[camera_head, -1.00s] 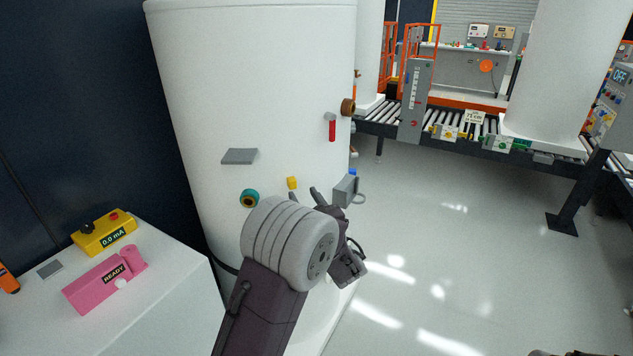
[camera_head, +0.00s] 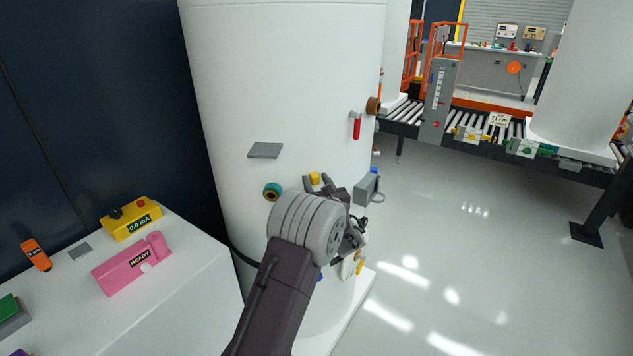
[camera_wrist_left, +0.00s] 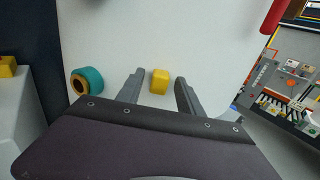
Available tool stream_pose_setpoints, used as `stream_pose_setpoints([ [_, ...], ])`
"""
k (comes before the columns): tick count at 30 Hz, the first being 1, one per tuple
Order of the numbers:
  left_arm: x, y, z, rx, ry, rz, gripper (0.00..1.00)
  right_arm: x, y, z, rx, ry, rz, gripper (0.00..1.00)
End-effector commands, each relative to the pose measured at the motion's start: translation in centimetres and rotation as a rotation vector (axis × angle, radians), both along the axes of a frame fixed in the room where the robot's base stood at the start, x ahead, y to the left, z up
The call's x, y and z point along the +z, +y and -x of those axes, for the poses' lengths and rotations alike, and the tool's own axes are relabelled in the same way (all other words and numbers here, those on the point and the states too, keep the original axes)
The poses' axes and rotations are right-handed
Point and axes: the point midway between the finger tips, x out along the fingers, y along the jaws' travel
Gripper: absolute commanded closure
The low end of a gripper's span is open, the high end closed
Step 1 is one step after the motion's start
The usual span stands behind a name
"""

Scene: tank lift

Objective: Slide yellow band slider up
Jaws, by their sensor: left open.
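The small yellow slider block (camera_head: 315,178) sits on the curved front of the white tank (camera_head: 290,90). My left gripper (camera_head: 324,185) is open at the tank front, with its fingertips close to the yellow block. In the left wrist view the yellow block (camera_wrist_left: 160,81) shows between the two open fingers (camera_wrist_left: 160,88), apart from both. Whether the fingers reach past its front face I cannot tell. The band it would ride on is not clearly visible. My right gripper is out of view.
A teal and brown port (camera_head: 272,191) lies left of the block, below a grey shelf plate (camera_head: 265,150). A grey box with a loop (camera_head: 368,187) is close on the right. A red handle (camera_head: 356,126) is above. A white cabinet (camera_head: 190,290) stands at left.

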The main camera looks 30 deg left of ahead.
Motion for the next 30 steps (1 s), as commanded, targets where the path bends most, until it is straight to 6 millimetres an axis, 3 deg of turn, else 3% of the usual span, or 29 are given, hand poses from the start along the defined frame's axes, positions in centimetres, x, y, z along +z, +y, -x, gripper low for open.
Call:
stream_pose_setpoints([
  [2, -0.01, -0.01, 0.01, 0.000, 0.000, 0.000, 0.56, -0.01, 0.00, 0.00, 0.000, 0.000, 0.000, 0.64],
  [7, 0.00, -0.04, 0.02, 0.000, 0.000, 0.000, 1.00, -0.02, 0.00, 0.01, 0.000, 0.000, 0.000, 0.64],
  [30, -0.01, -0.06, 0.03, 0.000, 0.000, 0.000, 1.00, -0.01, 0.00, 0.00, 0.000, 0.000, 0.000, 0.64],
])
